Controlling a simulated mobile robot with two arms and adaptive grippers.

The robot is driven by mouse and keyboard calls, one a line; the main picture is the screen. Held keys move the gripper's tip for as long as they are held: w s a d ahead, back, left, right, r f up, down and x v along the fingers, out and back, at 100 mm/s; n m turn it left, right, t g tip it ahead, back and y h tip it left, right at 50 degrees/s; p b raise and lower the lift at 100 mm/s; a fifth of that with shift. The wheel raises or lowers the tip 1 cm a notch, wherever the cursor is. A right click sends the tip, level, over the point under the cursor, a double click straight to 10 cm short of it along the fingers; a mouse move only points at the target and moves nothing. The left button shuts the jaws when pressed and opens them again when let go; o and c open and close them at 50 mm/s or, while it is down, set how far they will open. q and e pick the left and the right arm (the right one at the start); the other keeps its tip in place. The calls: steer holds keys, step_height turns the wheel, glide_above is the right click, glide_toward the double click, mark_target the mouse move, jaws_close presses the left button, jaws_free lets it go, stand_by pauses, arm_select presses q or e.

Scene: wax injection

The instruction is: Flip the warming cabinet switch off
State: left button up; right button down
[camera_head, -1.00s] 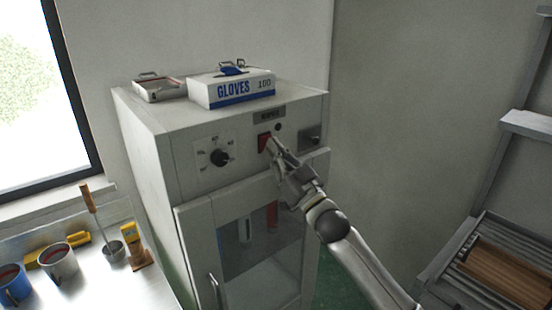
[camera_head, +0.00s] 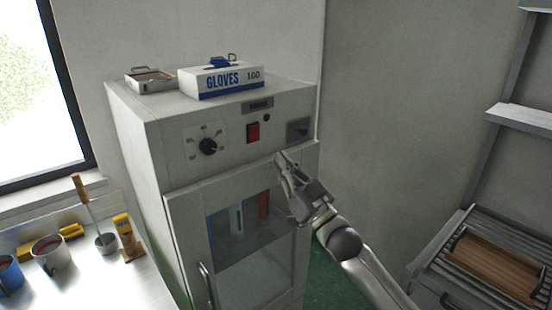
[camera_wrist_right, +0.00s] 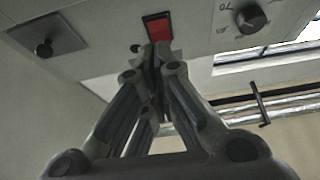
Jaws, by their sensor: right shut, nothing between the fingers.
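The warming cabinet (camera_head: 135,140) is a pale grey box with a glass door, standing against the wall. Its red rocker switch (camera_head: 253,132) sits on the front panel, right of a black dial (camera_head: 208,146). The switch also shows in the right wrist view (camera_wrist_right: 157,28), just beyond the fingertips. My right gripper (camera_head: 280,158) is shut and empty, in front of the panel, below and to the right of the switch and apart from it in the head view. Whether the switch is on or off I cannot tell. My left gripper is not in view.
A glove box (camera_head: 222,80) and a small metal tray (camera_head: 150,84) lie on top of the cabinet. A bench with mugs (camera_head: 50,252) stands at the left. A rack with a wooden board (camera_head: 492,265) is at the right. The door handle (camera_head: 207,286) projects forward.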

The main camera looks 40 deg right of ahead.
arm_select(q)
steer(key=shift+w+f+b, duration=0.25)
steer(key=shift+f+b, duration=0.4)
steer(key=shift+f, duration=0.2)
arm_select(e)
steer(key=v, duration=0.4)
steer(key=shift+s+f, duration=0.3)
